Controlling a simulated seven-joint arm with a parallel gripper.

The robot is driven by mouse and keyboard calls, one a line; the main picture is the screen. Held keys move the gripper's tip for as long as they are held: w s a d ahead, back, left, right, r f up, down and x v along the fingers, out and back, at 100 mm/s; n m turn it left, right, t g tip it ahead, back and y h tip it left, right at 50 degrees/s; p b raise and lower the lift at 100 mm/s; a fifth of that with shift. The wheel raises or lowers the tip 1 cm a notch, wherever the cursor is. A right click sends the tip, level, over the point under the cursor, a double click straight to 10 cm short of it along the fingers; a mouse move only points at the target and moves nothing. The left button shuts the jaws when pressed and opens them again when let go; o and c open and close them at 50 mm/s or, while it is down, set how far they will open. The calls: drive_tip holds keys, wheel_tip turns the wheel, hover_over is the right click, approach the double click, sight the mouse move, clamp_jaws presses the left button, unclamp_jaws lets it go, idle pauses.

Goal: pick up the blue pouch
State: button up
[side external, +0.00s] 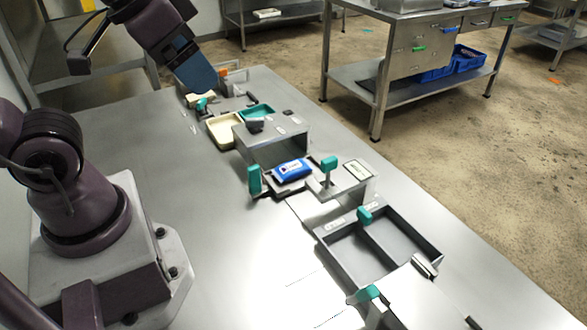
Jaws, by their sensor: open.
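The blue pouch (291,169) has a white label and lies flat on a small tray at the mouth of a grey metal box (276,143), in the middle of the table. My gripper (201,86) is at the far end of the table, up and to the left of the pouch in the picture and well apart from it. It is open, and nothing shows held in it. Its fingertips are small and partly hidden, near a fixture with teal and orange parts.
A teal handle (254,180) stands left of the pouch, and another teal handle (329,164) stands right of it on a metal bracket. Cream (225,143) and teal (258,112) trays sit behind the box. A grey divided bin (404,232) is nearer.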

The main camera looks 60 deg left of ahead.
drive_tip(key=g, duration=0.6)
approach(296, 164)
drive_tip(key=f, duration=1)
drive_tip(key=shift+s, duration=0.25)
drive_tip(key=shift+r, duration=0.1)
drive_tip(key=c, duration=1)
